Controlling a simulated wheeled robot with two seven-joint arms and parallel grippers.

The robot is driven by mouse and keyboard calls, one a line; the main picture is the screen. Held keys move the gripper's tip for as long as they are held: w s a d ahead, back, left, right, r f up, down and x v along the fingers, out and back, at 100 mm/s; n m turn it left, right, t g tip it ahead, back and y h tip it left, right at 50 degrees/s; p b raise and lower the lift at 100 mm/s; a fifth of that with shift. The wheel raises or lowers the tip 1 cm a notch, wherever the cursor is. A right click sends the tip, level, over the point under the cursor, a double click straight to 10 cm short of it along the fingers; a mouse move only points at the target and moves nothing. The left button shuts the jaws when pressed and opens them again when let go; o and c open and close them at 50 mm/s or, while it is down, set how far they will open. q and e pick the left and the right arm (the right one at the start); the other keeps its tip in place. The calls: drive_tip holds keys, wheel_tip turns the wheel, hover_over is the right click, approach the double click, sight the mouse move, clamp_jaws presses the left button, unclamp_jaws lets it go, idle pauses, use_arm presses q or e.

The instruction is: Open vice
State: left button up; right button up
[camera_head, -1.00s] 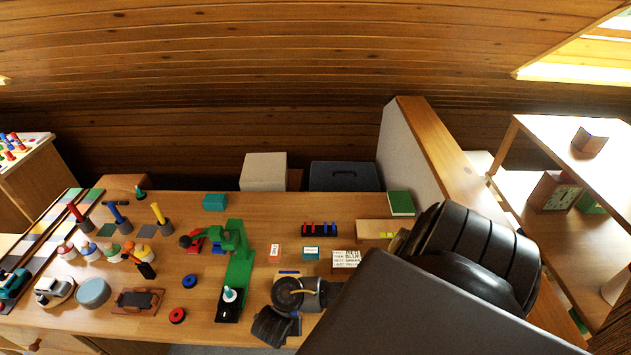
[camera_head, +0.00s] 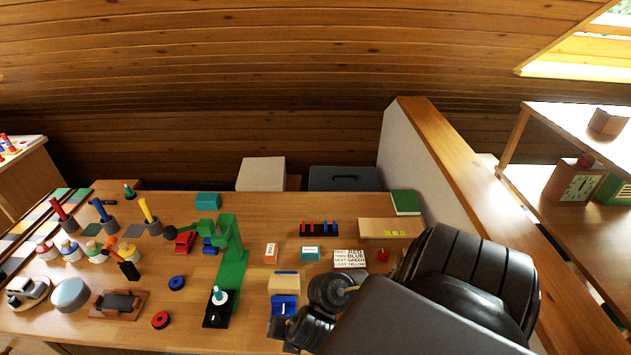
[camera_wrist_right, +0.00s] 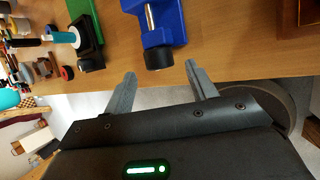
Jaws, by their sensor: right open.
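The vice is blue (camera_head: 284,306) and sits at the front edge of the bench, below a light wooden block (camera_head: 284,283). In the right wrist view the vice (camera_wrist_right: 172,20) shows its metal screw and a round black knob (camera_wrist_right: 158,58) at the bench edge. My right gripper (camera_wrist_right: 160,70) is open, its two grey fingers apart, one on each side of the knob in the picture. I cannot tell whether they touch it. In the head view my right arm partly covers the area beside the vice. My left gripper is not in view.
A green stand (camera_head: 232,262) with a black base is left of the vice. A white word card (camera_head: 349,259), a peg rack (camera_head: 319,229) and a green book (camera_head: 405,202) lie behind. Red (camera_head: 160,320) and blue (camera_head: 176,283) rings lie further left. A partition (camera_head: 450,190) rises at right.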

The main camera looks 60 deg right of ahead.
drive_tip(key=p+v, duration=0.4)
drive_tip(key=v, duration=0.4)
drive_tip(key=s+a+f+m+g+b, duration=0.1)
drive_tip(key=s+f+m+b, duration=0.1)
drive_tip(key=f, duration=0.9)
drive_tip(key=s+a+f+m+g+y+b, duration=0.1)
drive_tip(key=s+f+m+g+b, duration=0.1)
drive_tip(key=f, duration=1)
drive_tip(key=s+a+f+m+g+y+b, duration=0.1)
drive_tip(key=s+f+m+b, duration=0.3)
drive_tip(key=f, duration=0.8)
drive_tip(key=shift+a+f+m+g+b, duration=0.15)
drive_tip(key=shift+a+m+g+b, duration=0.25)
drive_tip(key=shift+m+g, duration=0.25)
